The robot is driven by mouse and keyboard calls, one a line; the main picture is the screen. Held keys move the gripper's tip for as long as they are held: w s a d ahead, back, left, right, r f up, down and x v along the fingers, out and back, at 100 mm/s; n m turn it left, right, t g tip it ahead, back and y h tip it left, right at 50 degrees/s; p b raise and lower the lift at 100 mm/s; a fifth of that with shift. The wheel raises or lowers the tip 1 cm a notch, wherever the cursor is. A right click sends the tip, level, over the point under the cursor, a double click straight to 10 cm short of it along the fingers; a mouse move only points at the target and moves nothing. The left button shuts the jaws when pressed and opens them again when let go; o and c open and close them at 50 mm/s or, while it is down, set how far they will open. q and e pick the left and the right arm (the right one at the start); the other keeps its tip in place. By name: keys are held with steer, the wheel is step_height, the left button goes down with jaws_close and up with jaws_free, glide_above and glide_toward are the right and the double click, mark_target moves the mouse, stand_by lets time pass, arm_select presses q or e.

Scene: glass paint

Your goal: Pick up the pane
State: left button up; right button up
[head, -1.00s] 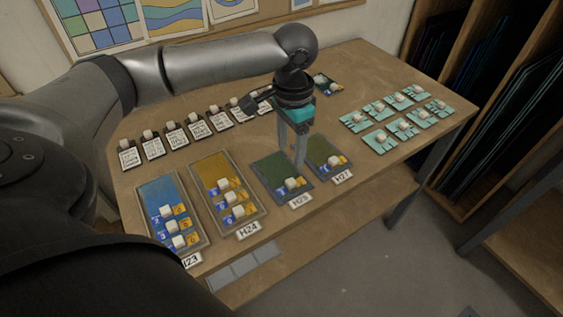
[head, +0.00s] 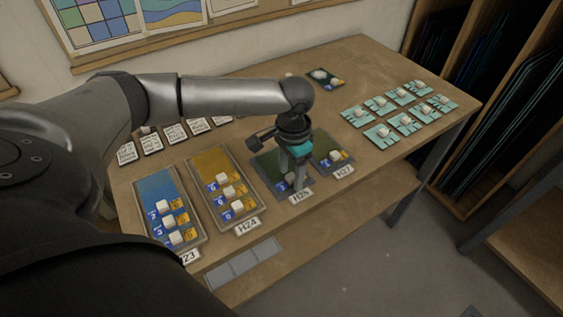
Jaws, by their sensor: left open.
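My left gripper (head: 294,183) is open and points down over the dark green tray (head: 266,166) whose label looks like H25. A small pane with a white knob (head: 289,178) lies at the near end of this tray. The fingers are at the knob and partly hide it and the pane. I cannot tell whether they touch it. Similar knobbed panes lie in the blue tray (head: 153,186), the amber tray H24 (head: 212,163) and the green tray H27 (head: 325,144). Which pane the task means is not marked. My right gripper is not in view.
Several teal panes with white knobs (head: 382,132) lie at the table's right. A dark pane (head: 325,78) lies at the back. A row of labelled cards (head: 175,133) is partly behind my left arm.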

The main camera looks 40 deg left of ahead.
arm_select(q)
jaws_close()
stand_by(0.4)
